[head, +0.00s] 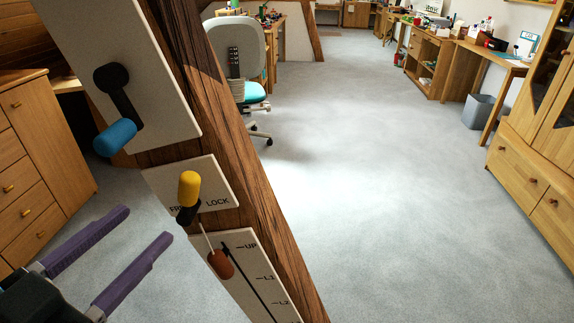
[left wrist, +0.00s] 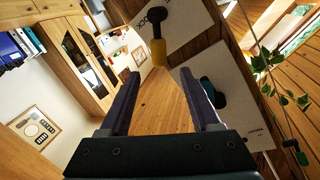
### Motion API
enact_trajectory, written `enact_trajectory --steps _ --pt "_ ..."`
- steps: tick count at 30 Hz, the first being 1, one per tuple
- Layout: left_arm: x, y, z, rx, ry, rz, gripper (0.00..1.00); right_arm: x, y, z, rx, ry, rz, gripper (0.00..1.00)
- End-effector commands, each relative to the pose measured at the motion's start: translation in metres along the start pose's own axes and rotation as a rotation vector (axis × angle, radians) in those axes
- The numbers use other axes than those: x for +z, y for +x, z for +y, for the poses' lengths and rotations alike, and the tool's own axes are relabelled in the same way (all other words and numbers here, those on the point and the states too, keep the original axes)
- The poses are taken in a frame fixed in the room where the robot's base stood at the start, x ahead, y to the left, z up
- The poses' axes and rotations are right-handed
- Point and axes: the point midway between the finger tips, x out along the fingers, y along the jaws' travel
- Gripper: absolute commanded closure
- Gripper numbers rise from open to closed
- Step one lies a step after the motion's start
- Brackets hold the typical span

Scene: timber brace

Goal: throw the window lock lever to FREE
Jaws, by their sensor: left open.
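The window lock lever has a yellow handle (head: 189,188) on a black base and sits on a white plate (head: 224,184) fixed to a slanted timber. It covers part of the word FREE; LOCK is readable to its right. I cannot tell its exact setting. My left gripper (head: 146,224) is open and empty, with purple fingers, lower left of the lever and apart from it. In the left wrist view the yellow handle (left wrist: 158,53) shows just beyond and between the open fingertips (left wrist: 160,75). My right gripper is not in view.
A larger plate above carries a black lever with a blue handle (head: 116,137). A plate below has a slider with a red-brown knob (head: 221,264) and marks UP, L1, L2. A wooden drawer cabinet (head: 40,170) stands left. Open carpet (head: 390,190) lies right of the timber (head: 262,190).

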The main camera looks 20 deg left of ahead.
Motion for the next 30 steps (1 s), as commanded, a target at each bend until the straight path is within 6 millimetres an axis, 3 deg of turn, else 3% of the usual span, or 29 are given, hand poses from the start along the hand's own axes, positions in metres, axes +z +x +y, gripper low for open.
enact_trajectory --steps 1,7,21,30 --pt "0.014 -0.001 0.002 -0.006 0.005 0.018 0.36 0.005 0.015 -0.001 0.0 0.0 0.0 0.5" --pt "0.012 0.005 -0.001 -0.018 0.012 0.055 0.36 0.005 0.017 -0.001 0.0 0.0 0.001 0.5" --pt "0.007 0.085 -0.002 -0.017 0.012 0.054 0.36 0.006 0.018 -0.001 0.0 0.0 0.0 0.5" --pt "0.007 0.096 -0.002 -0.016 0.012 0.051 0.36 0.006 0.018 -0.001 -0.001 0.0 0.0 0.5"
